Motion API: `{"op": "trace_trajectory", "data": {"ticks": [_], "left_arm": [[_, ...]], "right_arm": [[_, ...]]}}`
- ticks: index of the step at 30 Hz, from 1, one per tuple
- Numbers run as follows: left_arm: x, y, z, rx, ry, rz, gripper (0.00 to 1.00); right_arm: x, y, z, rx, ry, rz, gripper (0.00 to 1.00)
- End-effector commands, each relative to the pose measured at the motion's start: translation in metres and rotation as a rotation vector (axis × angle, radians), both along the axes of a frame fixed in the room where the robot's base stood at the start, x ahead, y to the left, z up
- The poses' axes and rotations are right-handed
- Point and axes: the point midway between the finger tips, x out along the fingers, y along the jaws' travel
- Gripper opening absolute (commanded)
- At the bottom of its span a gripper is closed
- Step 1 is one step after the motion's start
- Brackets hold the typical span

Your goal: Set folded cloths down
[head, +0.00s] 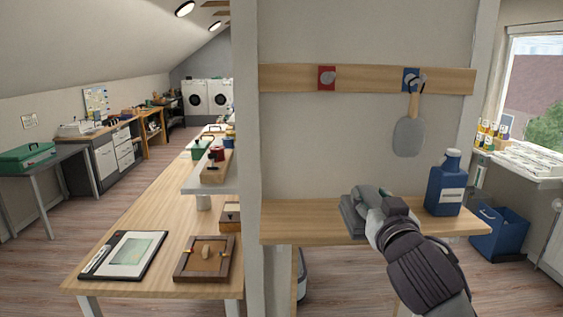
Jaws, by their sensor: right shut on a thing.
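Grey folded cloths (352,217) are at the middle of a wooden shelf (300,222) in the head view. My right gripper (372,202) is shut on the cloths from the right side. The cloths appear to be at the shelf's surface, but I cannot tell whether they rest on it or are held just above. My right gripper and wrist hide part of the cloths. My left gripper is not in view.
A blue bottle (446,186) stands on the shelf, right of my gripper. A grey paddle-shaped tool (409,137) hangs above from a peg rail (370,79). The shelf's left part is clear. A blue bin (499,234) is at lower right; a wooden table (150,215) is at left.

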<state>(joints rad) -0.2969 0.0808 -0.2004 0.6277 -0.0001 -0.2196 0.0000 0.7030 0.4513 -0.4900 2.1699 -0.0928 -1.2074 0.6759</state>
Motion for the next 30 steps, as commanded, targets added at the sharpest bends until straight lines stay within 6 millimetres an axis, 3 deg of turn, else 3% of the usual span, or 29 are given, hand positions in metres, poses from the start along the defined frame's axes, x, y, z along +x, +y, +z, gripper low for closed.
{"op": "trace_trajectory", "data": {"ticks": [8,14,21,25,30], "left_arm": [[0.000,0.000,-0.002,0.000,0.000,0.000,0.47],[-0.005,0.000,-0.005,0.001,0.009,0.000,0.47],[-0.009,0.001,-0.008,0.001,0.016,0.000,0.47],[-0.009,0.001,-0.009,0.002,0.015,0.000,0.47],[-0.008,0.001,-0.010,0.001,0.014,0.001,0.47]], "right_arm": [[-0.010,-0.003,-0.046,0.002,0.006,-0.010,0.08],[-0.028,-0.007,-0.093,0.002,0.009,-0.022,0.08],[-0.079,-0.014,-0.170,0.002,0.011,-0.041,0.08],[-0.108,-0.017,-0.200,0.002,0.007,-0.042,0.08],[-0.136,-0.018,-0.223,0.001,0.004,-0.037,0.08]]}}
